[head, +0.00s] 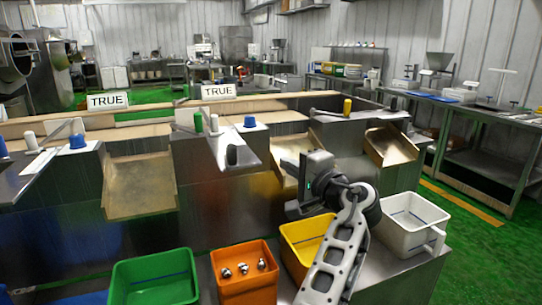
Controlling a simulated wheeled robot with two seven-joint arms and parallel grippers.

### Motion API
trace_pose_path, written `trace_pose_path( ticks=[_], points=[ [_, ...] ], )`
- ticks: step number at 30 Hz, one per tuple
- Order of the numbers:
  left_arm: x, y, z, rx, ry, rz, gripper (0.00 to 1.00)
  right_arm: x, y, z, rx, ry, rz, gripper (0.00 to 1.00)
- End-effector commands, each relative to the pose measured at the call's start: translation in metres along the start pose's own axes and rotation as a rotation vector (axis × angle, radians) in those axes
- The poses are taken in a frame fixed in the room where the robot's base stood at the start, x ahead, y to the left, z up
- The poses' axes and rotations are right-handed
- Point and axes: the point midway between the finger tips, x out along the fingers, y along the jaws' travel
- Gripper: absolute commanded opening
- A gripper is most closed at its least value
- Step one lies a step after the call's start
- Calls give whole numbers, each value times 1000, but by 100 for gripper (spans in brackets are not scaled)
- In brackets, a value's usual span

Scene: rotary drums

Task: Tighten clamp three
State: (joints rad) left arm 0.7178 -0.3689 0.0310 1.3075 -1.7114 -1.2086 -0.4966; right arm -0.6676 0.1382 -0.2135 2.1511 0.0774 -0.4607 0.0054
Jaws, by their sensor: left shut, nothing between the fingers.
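Several upright coloured handles stand on the steel machine tops: a white one (30,141), a blue one (77,141), a green one (198,122), a second blue one (250,121) and a yellow one (347,107). A dark knob (231,155) sits at the edge of the middle top. I cannot tell which part is clamp three. My left gripper (294,209) is shut and empty. It hangs in front of the middle-right chute, above the yellow bin, apart from the handles. My right gripper is out of view.
A green bin (153,281), an orange bin (246,284) with three shiny balls, a yellow bin (297,262) and a white bin (411,224) stand in front. Metal chutes (140,187) slope between the tops. Two TRUE signs (108,100) stand behind.

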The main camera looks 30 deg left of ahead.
Motion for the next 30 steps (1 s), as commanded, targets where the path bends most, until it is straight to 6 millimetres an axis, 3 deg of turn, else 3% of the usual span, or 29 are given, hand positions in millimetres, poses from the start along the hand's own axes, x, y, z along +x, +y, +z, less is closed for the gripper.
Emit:
trace_pose_path(
  ticks=[7,16,24,30],
  points=[
    [41,-4,1,2,-4,-4,0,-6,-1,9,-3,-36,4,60],
    [97,-2,1,0,-2,-2,0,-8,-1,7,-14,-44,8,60],
    [103,-2,31,0,1,0,0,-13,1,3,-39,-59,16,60],
    [105,0,39,0,2,-1,0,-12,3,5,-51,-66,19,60]
  ],
)
